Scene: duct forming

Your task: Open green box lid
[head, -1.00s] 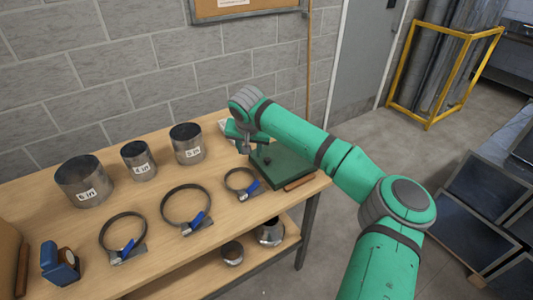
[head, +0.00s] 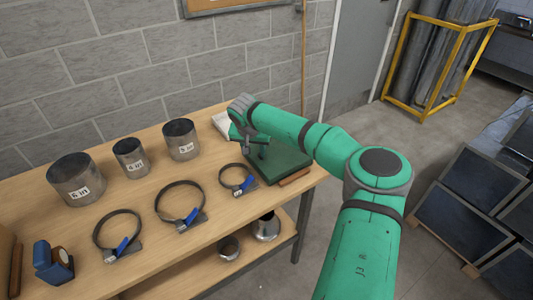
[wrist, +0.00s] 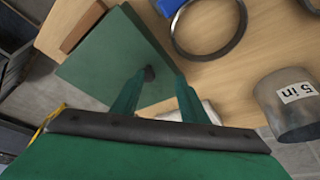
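The green box (head: 286,167) sits at the right end of the wooden table, its flat lid down.
Ring clamps with blue handles, such as the nearest one (head: 238,179), lie left of the box. Metal duct pieces (head: 181,140) stand behind them. A brown wooden strip (head: 296,176) lies at the box's front edge. A grey block wall (head: 150,65) rises behind the table.

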